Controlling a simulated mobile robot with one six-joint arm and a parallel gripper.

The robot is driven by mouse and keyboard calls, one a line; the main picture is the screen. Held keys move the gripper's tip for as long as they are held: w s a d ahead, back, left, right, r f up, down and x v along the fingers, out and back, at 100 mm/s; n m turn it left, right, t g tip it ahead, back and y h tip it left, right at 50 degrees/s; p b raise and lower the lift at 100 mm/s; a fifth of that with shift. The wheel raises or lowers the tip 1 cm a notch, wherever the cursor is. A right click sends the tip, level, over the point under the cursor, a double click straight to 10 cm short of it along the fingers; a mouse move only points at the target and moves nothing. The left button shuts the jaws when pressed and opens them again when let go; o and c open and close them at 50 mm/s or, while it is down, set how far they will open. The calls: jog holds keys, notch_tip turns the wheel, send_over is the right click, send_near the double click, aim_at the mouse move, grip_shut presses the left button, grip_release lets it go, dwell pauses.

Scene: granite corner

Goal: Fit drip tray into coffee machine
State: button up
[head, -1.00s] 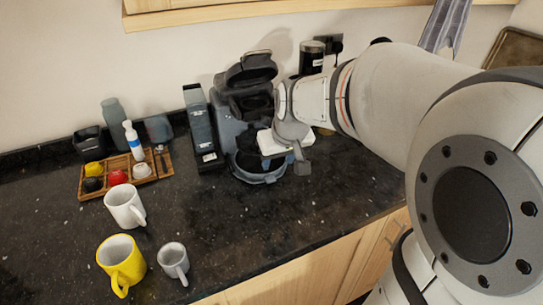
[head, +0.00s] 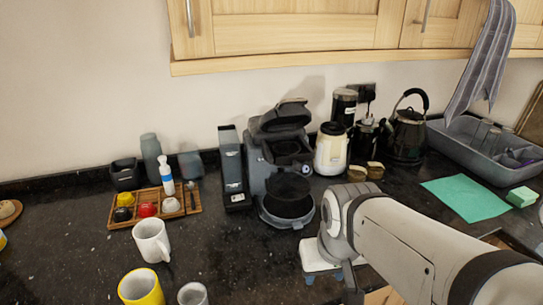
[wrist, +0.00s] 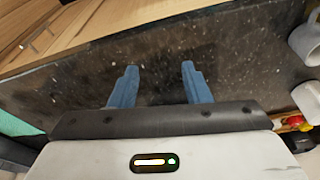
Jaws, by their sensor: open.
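The coffee machine (head: 261,165) is dark grey, with its lid raised, and stands against the back wall in the head view. The drip tray (head: 287,208), a dark round piece with a grey rim, appears to sit at the machine's front base; how fully it is seated I cannot tell. My gripper (head: 322,275) is in front and to the right of the machine, apart from it. In the wrist view my gripper (wrist: 160,84) has its two blue fingers wide apart, with nothing between them. Neither machine nor tray shows in the wrist view.
A wooden organiser with pods (head: 148,205), a white mug (head: 151,240) and a yellow mug (head: 141,287) stand left. A cream canister (head: 331,150) and a kettle (head: 408,132) stand right. A green cloth (head: 465,198) lies by the grey basin (head: 470,150). Counter before the machine is clear.

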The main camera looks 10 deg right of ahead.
jog(key=shift+w+r, duration=0.2)
jog(key=shift+w, duration=0.2)
jog(key=shift+c, duration=0.7)
jog(key=shift+n+t, duration=0.3)
jog(key=shift+n, duration=0.4)
jog(key=w+p, duration=0.1)
jog(key=w, duration=0.2)
jog(key=w+d+p, duration=0.1)
jog(key=w+p, duration=0.1)
jog(key=w, duration=0.2)
jog(key=w+p, duration=0.2)
jog(key=w, duration=0.2)
jog(key=shift+w+d+r, duration=0.2)
jog(key=shift+d, duration=0.2)
grip_shut()
jog(key=x, duration=1)
jog(key=shift+w+a+r, duration=0.1)
jog(key=shift+a, duration=0.05)
jog(key=w+p, duration=0.1)
jog(key=w, duration=0.2)
jog(key=shift+a, duration=0.2)
jog(key=shift+w, duration=0.6)
jog(key=shift+f, duration=0.25)
